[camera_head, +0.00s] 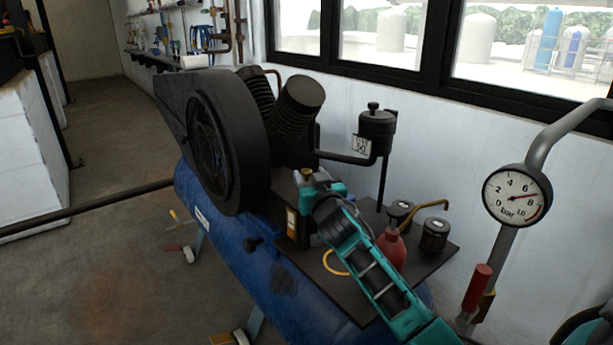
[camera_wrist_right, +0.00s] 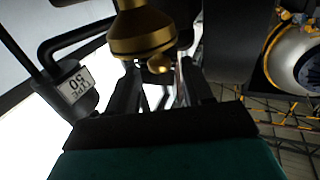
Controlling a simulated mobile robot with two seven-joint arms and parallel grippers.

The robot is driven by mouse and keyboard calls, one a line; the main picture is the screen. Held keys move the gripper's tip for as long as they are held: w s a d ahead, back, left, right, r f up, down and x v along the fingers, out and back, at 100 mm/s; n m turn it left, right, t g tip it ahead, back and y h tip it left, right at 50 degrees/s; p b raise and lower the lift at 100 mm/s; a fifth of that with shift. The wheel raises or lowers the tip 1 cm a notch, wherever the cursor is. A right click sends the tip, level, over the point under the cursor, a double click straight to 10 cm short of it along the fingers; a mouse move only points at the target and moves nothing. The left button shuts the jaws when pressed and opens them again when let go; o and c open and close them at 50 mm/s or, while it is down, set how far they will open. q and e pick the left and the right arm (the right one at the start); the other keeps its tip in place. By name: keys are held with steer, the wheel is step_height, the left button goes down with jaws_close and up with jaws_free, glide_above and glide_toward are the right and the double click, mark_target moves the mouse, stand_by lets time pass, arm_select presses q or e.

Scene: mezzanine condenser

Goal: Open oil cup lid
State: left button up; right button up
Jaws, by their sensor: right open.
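A small brass fitting, which looks like the oil cup lid (camera_head: 307,173), sits low on the front of the black compressor (camera_head: 205,140). In the right wrist view a rounded brass body (camera_wrist_right: 142,32) is close up, with a smaller brass piece (camera_wrist_right: 160,64) beside it. My right gripper (camera_head: 311,182) is at the brass fitting in the head view. In the wrist view the right gripper's two dark fingers (camera_wrist_right: 162,78) are apart, with their tips just short of the brass. I cannot tell whether they touch it. My left gripper is not in view.
The compressor rests on a blue tank (camera_head: 245,255). A dark shelf (camera_head: 318,285) beside it holds a red oil bottle (camera_head: 391,246) and dark cans (camera_head: 434,236). A black filter canister (camera_head: 376,130) and pipe stand behind. A pressure gauge (camera_head: 516,195) is at right. Open floor lies left.

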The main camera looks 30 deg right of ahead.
mark_target(308, 174)
steer(key=shift+b+x, duration=0.3)
steer(key=shift+x, duration=1.5)
jaws_close()
